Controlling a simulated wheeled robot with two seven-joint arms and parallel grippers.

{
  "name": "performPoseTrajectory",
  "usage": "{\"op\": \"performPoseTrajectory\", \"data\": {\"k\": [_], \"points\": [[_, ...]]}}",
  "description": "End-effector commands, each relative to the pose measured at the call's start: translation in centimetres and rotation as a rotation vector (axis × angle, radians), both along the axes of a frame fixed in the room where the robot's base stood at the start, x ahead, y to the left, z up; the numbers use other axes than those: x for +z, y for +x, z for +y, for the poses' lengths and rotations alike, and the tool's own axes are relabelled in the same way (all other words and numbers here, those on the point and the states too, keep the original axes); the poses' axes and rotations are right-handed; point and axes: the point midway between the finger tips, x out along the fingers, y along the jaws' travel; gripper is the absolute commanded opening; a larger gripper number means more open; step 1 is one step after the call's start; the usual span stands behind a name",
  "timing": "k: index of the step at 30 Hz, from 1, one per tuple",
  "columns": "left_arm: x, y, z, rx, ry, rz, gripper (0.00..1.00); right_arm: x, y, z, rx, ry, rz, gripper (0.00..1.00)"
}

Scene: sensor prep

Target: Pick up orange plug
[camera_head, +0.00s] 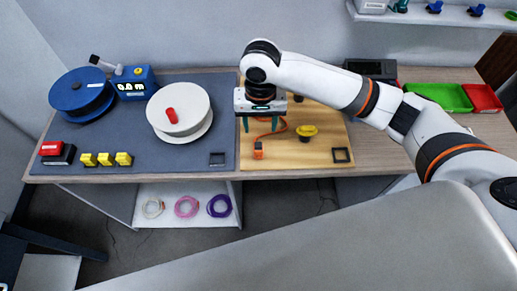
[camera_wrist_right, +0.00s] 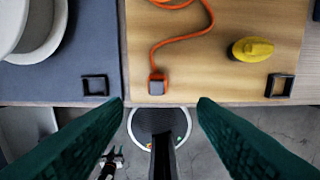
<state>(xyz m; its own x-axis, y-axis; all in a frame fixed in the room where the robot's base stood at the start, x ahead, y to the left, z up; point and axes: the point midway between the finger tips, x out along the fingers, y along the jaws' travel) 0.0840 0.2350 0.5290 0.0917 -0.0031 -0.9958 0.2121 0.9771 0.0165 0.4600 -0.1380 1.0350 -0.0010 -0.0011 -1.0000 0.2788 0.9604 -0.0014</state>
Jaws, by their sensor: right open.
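The orange plug (camera_head: 258,151) stands at the front edge of the wooden board, with an orange cable (camera_head: 270,131) running back from it. In the right wrist view the plug (camera_wrist_right: 157,85) shows a grey end face, and its cable curves up and right. My right gripper (camera_head: 260,124) hangs above the board, just behind the plug in the head view. In the wrist view its two green fingers (camera_wrist_right: 160,108) are wide apart with nothing held between them. The plug appears just beyond the gap between the fingertips. My left gripper is not in view.
A yellow knob-like object (camera_head: 306,131) stands right of the plug. Black square frames lie on the board (camera_head: 341,155) and on the grey mat (camera_head: 217,159). A white spool (camera_head: 190,125) stands left of the gripper. Green (camera_head: 440,98) and red (camera_head: 483,98) trays lie right.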

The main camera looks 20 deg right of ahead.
Motion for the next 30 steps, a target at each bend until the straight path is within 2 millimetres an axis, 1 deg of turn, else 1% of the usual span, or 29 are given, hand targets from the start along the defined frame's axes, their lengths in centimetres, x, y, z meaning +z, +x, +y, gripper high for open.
{"op": "performPoseTrajectory", "data": {"k": [6, 9, 14, 17, 21, 24, 27, 30], "points": [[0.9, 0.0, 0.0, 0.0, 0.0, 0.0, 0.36, -3.6, -0.1, 0.0, -0.001, -0.002, 0.004, 0.53], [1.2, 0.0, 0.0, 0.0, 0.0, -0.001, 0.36, -5.1, -0.1, 0.0, -0.001, -0.001, 0.003, 0.53], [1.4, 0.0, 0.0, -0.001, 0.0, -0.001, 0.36, -6.3, 0.0, 0.1, 0.002, 0.0, 0.0, 0.53], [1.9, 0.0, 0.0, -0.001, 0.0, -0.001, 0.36, -7.1, -0.1, 0.2, 0.002, 0.0, 0.002, 0.53], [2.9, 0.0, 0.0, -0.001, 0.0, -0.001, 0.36, -9.2, 0.0, 0.4, 0.001, -0.001, 0.001, 0.53], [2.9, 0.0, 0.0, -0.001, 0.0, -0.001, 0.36, -10.7, 0.0, 0.4, 0.001, -0.001, 0.001, 0.53], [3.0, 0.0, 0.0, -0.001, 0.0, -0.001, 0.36, -11.4, 0.1, 0.4, 0.003, 0.0, -0.001, 0.53], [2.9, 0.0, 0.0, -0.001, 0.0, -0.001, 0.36, -11.5, 0.1, 0.4, 0.003, 0.0, -0.002, 0.53]]}}
